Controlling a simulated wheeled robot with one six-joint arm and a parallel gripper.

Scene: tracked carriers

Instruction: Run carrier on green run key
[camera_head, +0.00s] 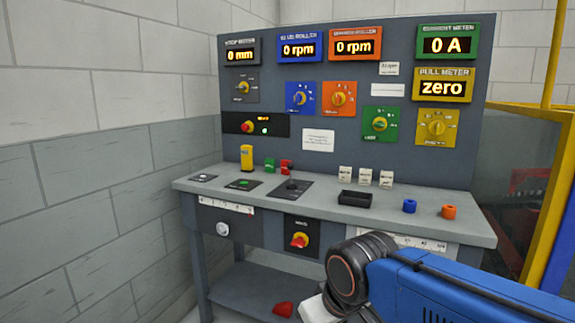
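A small green block (270,165) stands at the back of the grey bench, between a yellow upright block (247,157) and a red block (286,167). A dark plate with a green spot (243,184) lies in front of them. A green light (265,131) also shows on the black switch panel. I cannot tell which green part is the run key. Nothing in view can be surely told as the carrier; a dark plate with a small raised knob (292,186) lies mid-bench. My gripper is not in view; only my blue arm shows at lower right.
The bench (470,231) bears a black tray (354,198), several white labelled blocks (365,176), a blue ring (409,206) and an orange ring (449,211). The back panel's displays read zero. A red piece (284,309) lies on the lower shelf. A yellow post stands right.

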